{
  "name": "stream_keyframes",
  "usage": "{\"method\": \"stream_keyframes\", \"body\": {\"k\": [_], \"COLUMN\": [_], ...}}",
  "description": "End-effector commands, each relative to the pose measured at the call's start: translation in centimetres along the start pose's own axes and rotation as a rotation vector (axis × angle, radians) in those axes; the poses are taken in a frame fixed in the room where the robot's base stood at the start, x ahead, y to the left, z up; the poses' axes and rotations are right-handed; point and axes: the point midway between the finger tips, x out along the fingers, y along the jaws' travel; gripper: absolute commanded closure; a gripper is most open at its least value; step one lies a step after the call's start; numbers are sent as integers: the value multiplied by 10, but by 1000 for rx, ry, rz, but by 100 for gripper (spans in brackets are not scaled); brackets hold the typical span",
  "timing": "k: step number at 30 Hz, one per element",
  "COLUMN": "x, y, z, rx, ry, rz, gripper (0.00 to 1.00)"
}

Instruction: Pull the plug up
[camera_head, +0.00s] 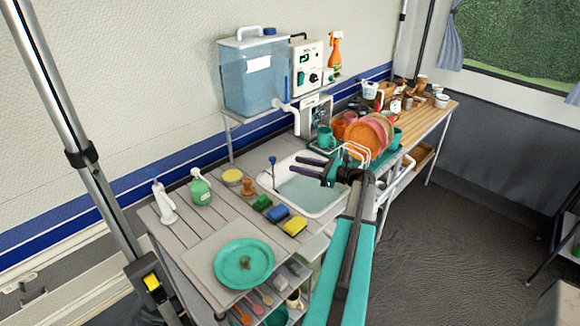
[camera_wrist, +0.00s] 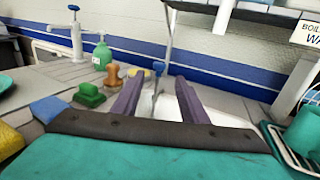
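A thin upright rod with a blue knob (camera_head: 272,161), which looks like the plug's handle, stands at the left side of the white sink (camera_head: 338,203). Its foot is not clear. The blue knob (camera_wrist: 158,66) also shows in the wrist view, beyond and between my fingertips. The sink holds pale bluish water. My gripper (camera_head: 312,170) is over the sink, to the right of the knob and apart from it. In the wrist view my gripper (camera_wrist: 158,83) has its two dark purple fingers spread with nothing between them.
Left of the sink lie a stamp-like brown knob (camera_head: 248,187), a green brush (camera_head: 262,202) and sponges (camera_head: 295,225). A dish rack with plates (camera_head: 364,140) stands close on the right. A water tank (camera_head: 255,75) is behind, with a white tap (camera_head: 290,108).

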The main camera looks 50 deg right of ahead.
Motion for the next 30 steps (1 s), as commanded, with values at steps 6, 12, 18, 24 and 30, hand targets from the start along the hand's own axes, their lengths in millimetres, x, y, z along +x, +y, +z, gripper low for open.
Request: {"method": "stream_keyframes", "body": {"k": [6, 12, 18, 24, 30], "x": [-20, -23, -23, -23, -23], "y": [0, 0, 0, 0, 0], "z": [-1, 0, 0, 0, 0], "rx": [-1, -1, -1, -1, -1], "ry": [1, 1, 0, 0, 0], "rz": [0, 2, 1, 1, 1], "gripper": [60, 60, 60, 60, 60]}}
